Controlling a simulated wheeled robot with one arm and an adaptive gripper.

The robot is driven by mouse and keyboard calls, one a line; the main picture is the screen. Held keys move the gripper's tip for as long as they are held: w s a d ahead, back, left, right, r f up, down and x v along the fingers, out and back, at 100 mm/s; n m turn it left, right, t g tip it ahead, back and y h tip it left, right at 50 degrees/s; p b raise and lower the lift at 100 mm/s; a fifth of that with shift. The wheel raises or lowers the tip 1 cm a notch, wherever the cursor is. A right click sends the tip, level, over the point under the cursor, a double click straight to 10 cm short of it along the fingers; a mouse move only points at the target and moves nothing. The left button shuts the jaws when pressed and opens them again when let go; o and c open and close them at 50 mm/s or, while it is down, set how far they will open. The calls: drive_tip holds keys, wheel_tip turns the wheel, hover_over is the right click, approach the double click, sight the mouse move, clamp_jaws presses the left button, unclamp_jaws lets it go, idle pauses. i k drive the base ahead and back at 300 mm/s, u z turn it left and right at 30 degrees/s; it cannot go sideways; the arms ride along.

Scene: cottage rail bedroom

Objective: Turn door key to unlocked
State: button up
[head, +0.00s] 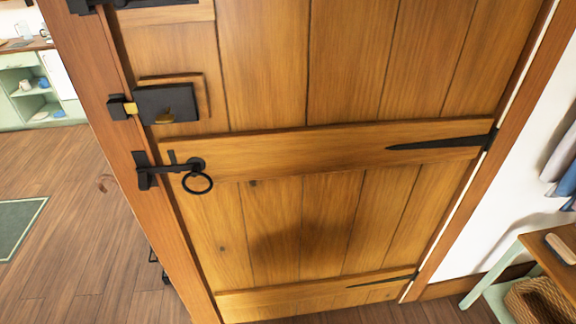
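The wooden plank door (345,85) fills the middle of the head view and sits closed in its frame. A black lock box (181,98) is mounted on a raised wood block near the door's left edge. A small brass key piece (164,118) shows low on its face; its exact turn is too small to tell. A brass bolt (131,109) spans the gap between the lock box and a black keeper (117,107) on the frame. My gripper is not in view.
A black latch with a ring handle (198,182) sits below the lock. Black strap hinges (440,143) are on the right. A side table (548,254) with a brush and a wicker basket (540,300) stands at lower right. Wood floor and a green rug (18,225) show at left.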

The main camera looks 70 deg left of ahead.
sight(167, 118)
drive_tip(key=u, duration=3.45)
drive_tip(key=i, duration=0.15)
drive_tip(key=u, duration=1.4)
